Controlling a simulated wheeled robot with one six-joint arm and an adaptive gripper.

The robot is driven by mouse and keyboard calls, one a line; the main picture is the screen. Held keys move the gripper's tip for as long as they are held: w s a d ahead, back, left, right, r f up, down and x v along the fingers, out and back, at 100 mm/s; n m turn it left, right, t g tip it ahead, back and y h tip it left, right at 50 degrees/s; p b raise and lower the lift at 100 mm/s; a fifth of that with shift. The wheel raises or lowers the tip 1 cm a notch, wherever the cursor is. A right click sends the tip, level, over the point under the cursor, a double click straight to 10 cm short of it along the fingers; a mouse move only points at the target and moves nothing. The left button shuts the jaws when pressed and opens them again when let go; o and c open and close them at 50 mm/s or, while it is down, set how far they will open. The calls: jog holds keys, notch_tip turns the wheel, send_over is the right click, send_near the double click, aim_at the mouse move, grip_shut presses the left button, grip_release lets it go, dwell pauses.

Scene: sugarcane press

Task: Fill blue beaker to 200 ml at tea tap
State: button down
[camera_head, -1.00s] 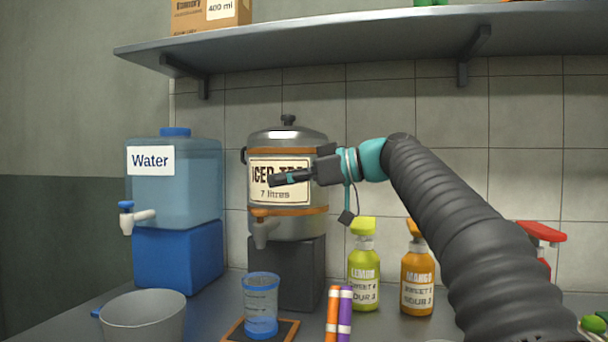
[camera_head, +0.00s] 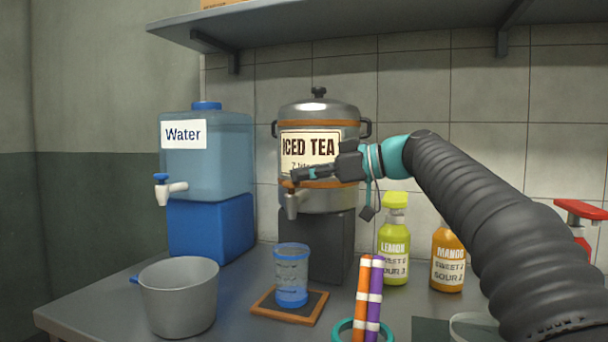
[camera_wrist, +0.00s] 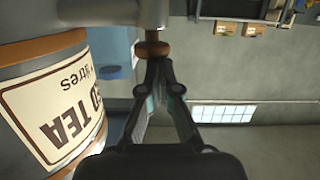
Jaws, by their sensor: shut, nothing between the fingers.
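The blue beaker (camera_head: 291,290) stands upright on a wood-edged dark pad (camera_head: 264,308), below the tea tap. Its level is too small to read. The iced tea urn (camera_head: 318,112) sits on a dark block (camera_head: 330,240). Its grey tap (camera_head: 291,207) has an orange-brown knob on top. My gripper (camera_head: 297,174) is shut and empty, in front of the urn's label, with its tips close to the knob. In the wrist view my gripper's closed fingertips (camera_wrist: 153,64) point at the round brown knob (camera_wrist: 152,48); I cannot tell if they touch it.
A water dispenser (camera_head: 206,160) on a blue block and a grey pot (camera_head: 178,298) stand at left. Purple and orange sticks (camera_head: 374,295) stand in a teal-rimmed holder front centre. Lemon (camera_head: 394,250) and mango (camera_head: 447,265) bottles stand at right. A shelf (camera_head: 380,20) hangs overhead.

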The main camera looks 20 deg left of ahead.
jog(key=shift+f+b, duration=0.8)
jog(key=shift+f, duration=0.3)
jog(key=shift+w+f, duration=0.1)
jog(key=shift+f, duration=0.1)
dwell(5.5)
notch_tip(320, 180, up, 5)
jog(key=p, duration=0.4)
jog(key=b+v, duration=0.1)
jog(key=v, duration=0.9)
jog(key=shift+s+d+b, duration=0.15)
jog(key=shift+s+b, duration=0.2)
